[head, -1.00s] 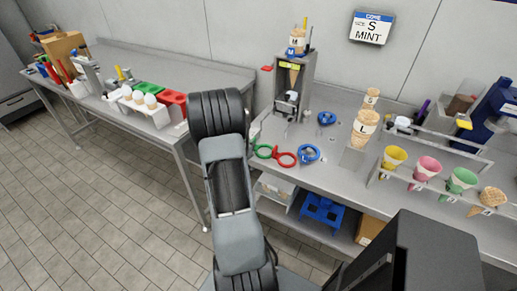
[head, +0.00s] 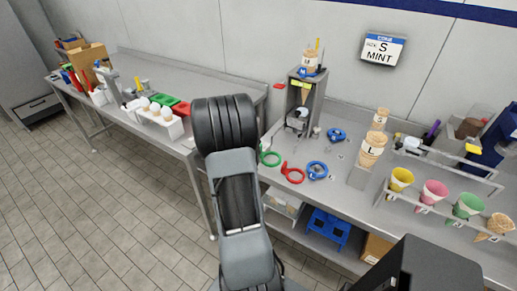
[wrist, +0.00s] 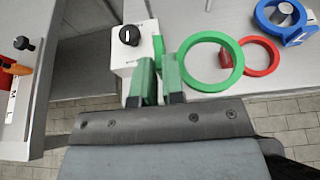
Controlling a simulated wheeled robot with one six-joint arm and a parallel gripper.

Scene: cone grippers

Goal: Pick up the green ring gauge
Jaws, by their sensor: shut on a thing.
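The green ring gauge (wrist: 239,66) is in the wrist view, just right of my gripper (wrist: 158,82). My gripper is shut on it at its left end; the grip itself is partly hidden between the fingers. The ring overlaps part of the red ring gauge (wrist: 273,58) behind it and appears to be above the counter; the height is hard to judge. In the head view the green ring (head: 269,158) shows right of my arm, whose links hide my gripper.
A blue ring gauge (head: 316,170) lies on the counter (head: 335,190) right of the red one (head: 292,174). A grey stand (head: 312,100) with a cone rises behind. A white box with a black knob (wrist: 129,36) is close beyond my fingers. Cones stand in a rack (head: 440,205) at right.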

